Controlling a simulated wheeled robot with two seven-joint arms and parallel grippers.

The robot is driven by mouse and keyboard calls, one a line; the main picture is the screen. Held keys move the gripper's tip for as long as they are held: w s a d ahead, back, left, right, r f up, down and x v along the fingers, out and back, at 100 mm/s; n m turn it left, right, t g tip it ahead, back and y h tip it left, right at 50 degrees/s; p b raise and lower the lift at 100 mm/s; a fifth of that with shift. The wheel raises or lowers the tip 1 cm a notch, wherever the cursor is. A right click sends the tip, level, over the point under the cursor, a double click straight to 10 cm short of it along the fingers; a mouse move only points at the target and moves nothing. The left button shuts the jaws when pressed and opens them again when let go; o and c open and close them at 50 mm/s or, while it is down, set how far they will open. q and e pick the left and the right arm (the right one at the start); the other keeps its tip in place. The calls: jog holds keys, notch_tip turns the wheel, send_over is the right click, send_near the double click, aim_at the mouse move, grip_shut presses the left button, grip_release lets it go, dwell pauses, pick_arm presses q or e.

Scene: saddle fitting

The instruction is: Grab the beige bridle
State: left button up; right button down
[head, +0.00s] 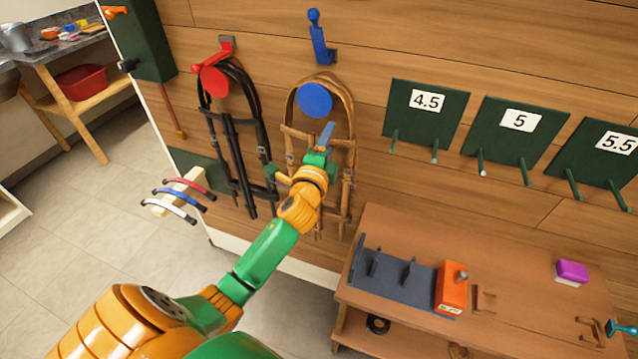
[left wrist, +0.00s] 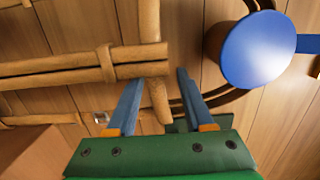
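The beige bridle (head: 347,190) hangs on the wooden wall from a round blue holder (head: 314,99). My left gripper (head: 324,142) is at the bridle's middle, below the blue disc, and hides part of its straps. In the left wrist view, the two blue fingers of the left gripper (left wrist: 159,79) are apart. One beige strap of the bridle (left wrist: 150,25) runs down between the fingertips, and side straps join it from the left. I cannot tell whether either finger touches it. The blue holder (left wrist: 257,50) is to the right of the fingers. My right gripper is not in view.
A black bridle (head: 232,150) hangs from a red holder (head: 214,81) just left of the beige one. Green numbered racks (head: 425,118) with pegs stick out to the right. A wooden bench (head: 400,228) with an orange block (head: 452,290) stands below right.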

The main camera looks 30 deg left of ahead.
pick_arm(q)
grip_shut()
dwell(1.2)
